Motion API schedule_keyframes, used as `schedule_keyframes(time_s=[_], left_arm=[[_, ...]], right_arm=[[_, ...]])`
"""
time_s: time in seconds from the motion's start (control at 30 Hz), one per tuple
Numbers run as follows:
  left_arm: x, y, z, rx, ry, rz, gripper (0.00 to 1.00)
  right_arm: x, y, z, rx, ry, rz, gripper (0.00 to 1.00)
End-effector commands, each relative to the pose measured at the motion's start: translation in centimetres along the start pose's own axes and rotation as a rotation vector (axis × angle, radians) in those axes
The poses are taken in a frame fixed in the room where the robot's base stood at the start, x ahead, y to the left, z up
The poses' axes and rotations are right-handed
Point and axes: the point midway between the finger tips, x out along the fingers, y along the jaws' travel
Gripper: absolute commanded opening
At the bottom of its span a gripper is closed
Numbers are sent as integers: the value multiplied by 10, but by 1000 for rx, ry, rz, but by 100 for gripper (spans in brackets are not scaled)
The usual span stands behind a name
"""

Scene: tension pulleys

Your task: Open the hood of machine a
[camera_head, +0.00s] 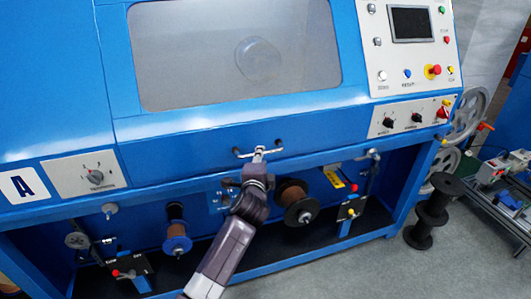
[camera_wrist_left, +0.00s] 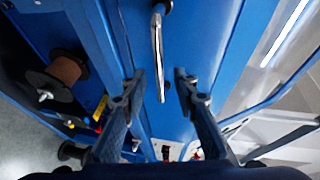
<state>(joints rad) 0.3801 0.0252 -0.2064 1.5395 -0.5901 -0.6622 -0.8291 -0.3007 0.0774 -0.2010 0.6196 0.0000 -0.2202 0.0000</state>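Machine A is blue, marked by a white plate with a letter A (camera_head: 24,186). Its hood (camera_head: 200,122) is down, with a grey see-through window (camera_head: 205,55). A metal bar handle (camera_head: 241,153) sits on the hood's lower front edge; it also shows in the left wrist view (camera_wrist_left: 157,45). My left gripper (camera_head: 259,153) is at the middle of the handle in the head view. In the left wrist view my left gripper (camera_wrist_left: 159,75) has its fingers apart, with the handle between them and a gap on both sides. My right gripper is not in view.
A control panel (camera_head: 412,75) with a screen and buttons is at the upper right of the machine. Spools (camera_head: 292,195) and small levers sit in the bay below the hood. A dark spool stack (camera_head: 432,212) stands on the floor to the right.

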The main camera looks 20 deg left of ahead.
Motion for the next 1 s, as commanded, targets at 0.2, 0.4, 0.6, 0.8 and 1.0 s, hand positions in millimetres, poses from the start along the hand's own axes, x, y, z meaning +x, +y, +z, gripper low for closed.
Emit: schedule_keyframes(time_s=[0.2,0.4,0.6,0.8,1.0], left_arm=[[27,0,0,-2,0,1,27],[39,0,0,-2,1,1,27],[41,0,0,-2,1,1,27],[41,1,0,-2,1,1,21],[41,1,0,-2,1,1,0]], right_arm=[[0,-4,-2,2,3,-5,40],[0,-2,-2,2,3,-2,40],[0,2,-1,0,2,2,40],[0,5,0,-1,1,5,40],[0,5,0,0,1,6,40]])
